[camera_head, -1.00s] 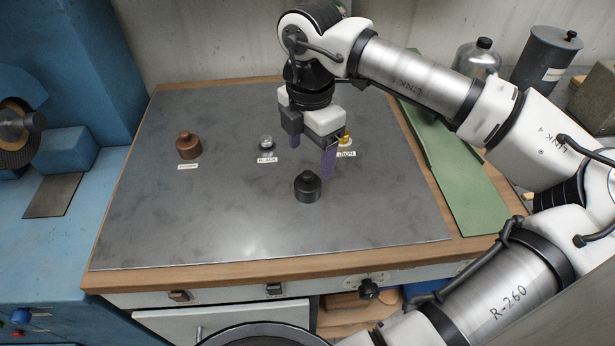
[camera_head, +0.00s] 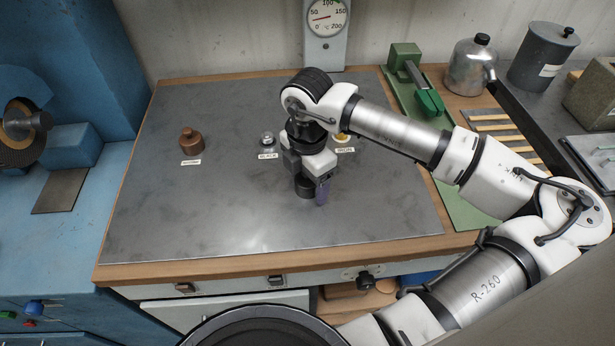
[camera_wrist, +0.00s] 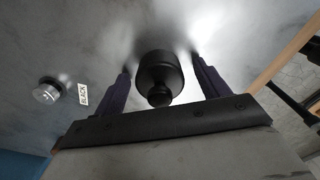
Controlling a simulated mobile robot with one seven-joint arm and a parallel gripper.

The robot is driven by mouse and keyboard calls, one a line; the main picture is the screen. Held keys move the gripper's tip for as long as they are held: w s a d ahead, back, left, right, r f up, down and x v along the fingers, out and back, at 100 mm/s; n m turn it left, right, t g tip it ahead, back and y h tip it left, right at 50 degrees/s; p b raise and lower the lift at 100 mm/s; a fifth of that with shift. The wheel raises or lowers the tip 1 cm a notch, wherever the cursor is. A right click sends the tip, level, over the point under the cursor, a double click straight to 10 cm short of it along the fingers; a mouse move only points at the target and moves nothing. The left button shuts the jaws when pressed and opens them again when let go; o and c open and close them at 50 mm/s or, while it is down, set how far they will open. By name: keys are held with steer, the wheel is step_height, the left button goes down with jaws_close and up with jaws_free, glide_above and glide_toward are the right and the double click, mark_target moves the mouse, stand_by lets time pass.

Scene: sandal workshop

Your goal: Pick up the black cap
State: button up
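The black cap (camera_head: 305,190) stands on the grey metal sheet near its middle, partly hidden by my gripper in the head view. In the wrist view the cap (camera_wrist: 160,72) has a wide dark body and a narrower knob. My gripper (camera_head: 309,187) points down over it, its purple fingers low on either side of the cap. In the wrist view my gripper (camera_wrist: 161,66) is open, with a gap between the cap and each finger. A small silvery bottle (camera_head: 267,139) stands behind and left, at a label reading BLACK (camera_head: 267,156).
A brown cap (camera_head: 190,141) stands at the left behind its label. A brass-coloured piece (camera_head: 342,137) is at the right, partly hidden by my arm. The sheet's front is clear.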

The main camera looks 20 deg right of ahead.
steer(key=c, duration=1)
steer(key=shift+r, duration=0.15)
